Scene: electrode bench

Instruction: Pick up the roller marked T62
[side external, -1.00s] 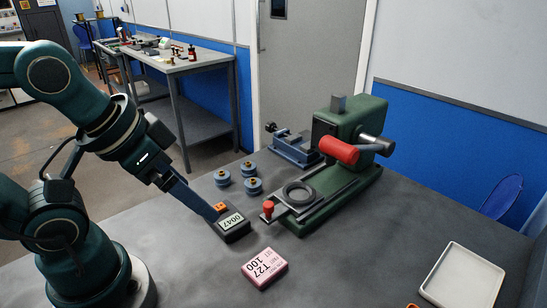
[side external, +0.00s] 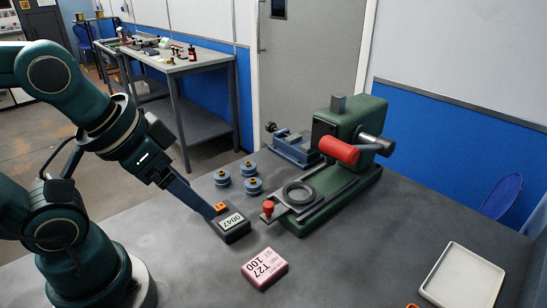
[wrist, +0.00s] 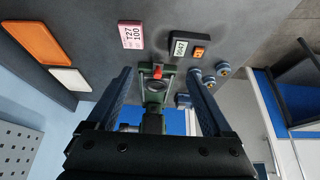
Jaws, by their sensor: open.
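Three blue-grey rollers with brass-coloured tops stand in a group on the bench: one at the left (side external: 222,178), one at the back (side external: 249,170) and one at the front (side external: 253,186). Their markings are too small to read, so I cannot tell which is T62. In the wrist view a roller (wrist: 224,69) shows right of the fingers, with others partly behind the right finger. My gripper (wrist: 160,73) is open and empty, its fingers wide apart. In the side view its fingers (side external: 213,215) reach down beside the counter, left of and nearer than the rollers.
A dark counter reading 0047 (side external: 232,222) and a pink block marked T27 100 (side external: 264,267) lie in front. A green press with a red handle (side external: 338,150) stands right of the rollers. A blue-grey vise (side external: 297,150) is behind. A white tray (side external: 430,286) lies at right.

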